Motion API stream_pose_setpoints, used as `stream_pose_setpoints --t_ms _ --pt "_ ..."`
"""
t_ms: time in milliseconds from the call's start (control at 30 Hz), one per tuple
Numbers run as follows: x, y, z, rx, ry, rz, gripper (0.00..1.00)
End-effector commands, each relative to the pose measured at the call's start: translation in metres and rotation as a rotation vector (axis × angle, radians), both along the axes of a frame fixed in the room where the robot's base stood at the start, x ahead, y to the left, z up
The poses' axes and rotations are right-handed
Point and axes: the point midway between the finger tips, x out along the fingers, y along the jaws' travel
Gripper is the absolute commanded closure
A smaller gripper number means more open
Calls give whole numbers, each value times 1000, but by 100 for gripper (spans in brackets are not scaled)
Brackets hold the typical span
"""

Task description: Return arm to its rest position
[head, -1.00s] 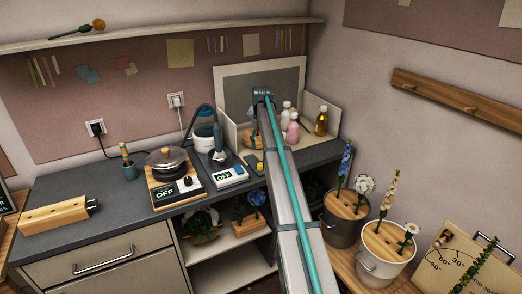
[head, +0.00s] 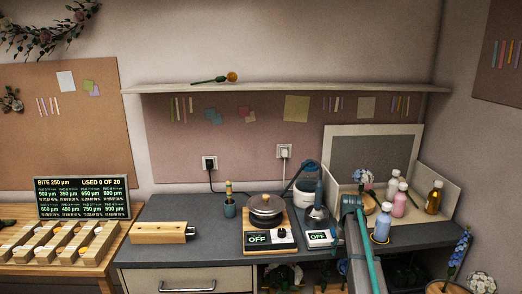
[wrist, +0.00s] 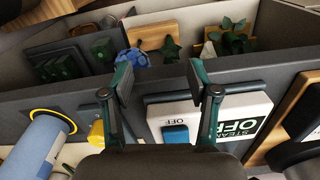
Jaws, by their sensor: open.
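My gripper (wrist: 160,88) is open and empty in the wrist view, its two dark green fingers apart. I cannot make out my gripper there. The blue bottle (head: 381,226) stands on a dark yellow-ringed spot; it shows at the left of the wrist view (wrist: 38,148).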

Motion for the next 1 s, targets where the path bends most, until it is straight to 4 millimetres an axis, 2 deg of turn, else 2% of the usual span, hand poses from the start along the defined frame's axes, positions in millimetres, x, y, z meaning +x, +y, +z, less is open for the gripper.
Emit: stream_pose_setpoints --t_ms 33,167,300,500,700,767,1000 --pt "-33 21 -23 0 4 9 40" --pt "-92 62 -71 -1 4 22 40" --pt "-164 104 -116 -3 3 38 40" --pt "-254 144 -155 -5 0 56 40" --pt "-335 169 -175 -6 -1 72 40" --pt "-335 168 -193 -5 24 69 40" --pt "-384 168 -247 -1 145 69 40"
